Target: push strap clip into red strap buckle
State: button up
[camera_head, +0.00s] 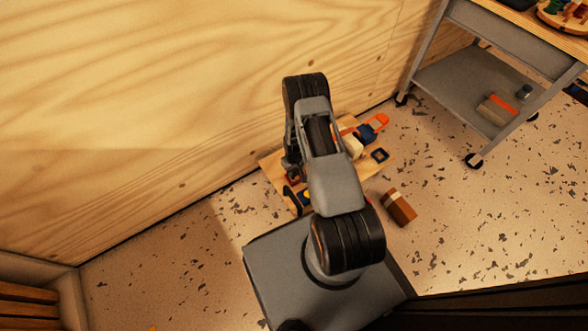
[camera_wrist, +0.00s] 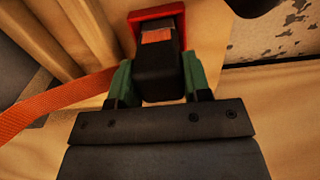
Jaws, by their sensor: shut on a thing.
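In the wrist view my gripper (camera_wrist: 158,85) has its green fingers closed on the sides of a black strap clip (camera_wrist: 158,78). The red strap buckle (camera_wrist: 153,14) is straight ahead of the clip, and its red frame borders the clip's far end. An orange patch (camera_wrist: 157,36) shows between them. I cannot tell how deep the clip sits in the buckle. An orange strap (camera_wrist: 60,102) runs in from the left to behind the left finger.
A wooden board (camera_head: 270,168) lies on the floor by the plywood wall (camera_head: 150,100). On it are a cream block (camera_head: 353,146), an orange loop (camera_head: 379,121) and a dark square piece (camera_head: 380,155). A brown box (camera_head: 399,207) lies nearby. A grey cart (camera_head: 455,85) stands right.

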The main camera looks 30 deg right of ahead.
jog(key=shift+f, duration=0.1)
jog(key=o, duration=1)
jog(key=shift+o, duration=0.2)
jog(key=shift+r+p, duration=2.8)
jog(key=shift+r, duration=1.25)
